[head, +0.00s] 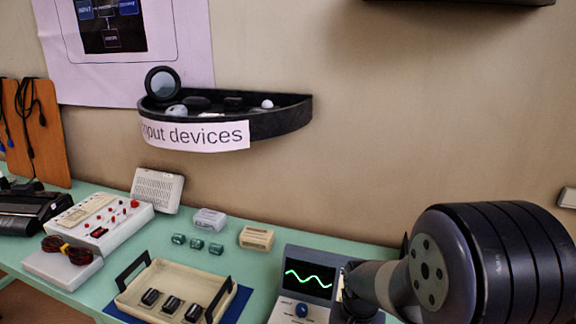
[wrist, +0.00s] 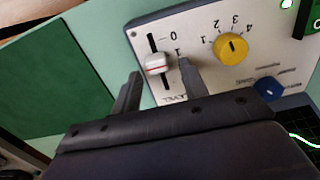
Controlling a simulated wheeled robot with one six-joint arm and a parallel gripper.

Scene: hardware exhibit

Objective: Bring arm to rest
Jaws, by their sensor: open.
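My arm (head: 430,270) reaches in from the right in the head view, where my gripper's fingers cannot be made out. In the wrist view my gripper (wrist: 160,70) is open and empty, its two dark fingers apart over the edge of a control panel (wrist: 200,85). A white slider knob with a red line (wrist: 157,63) shows between and just beyond the fingertips, near the 1 mark. I cannot tell whether a finger touches it. The panel belongs to the device with a green wave screen (head: 308,279).
On the panel are a yellow dial (wrist: 231,47) and a blue knob (wrist: 269,88). Left of the device are a cream tray (head: 150,277) with black switches and a beige block (head: 256,238). A black wall shelf (head: 290,112) hangs above. A dark green mat (wrist: 50,75) lies alongside.

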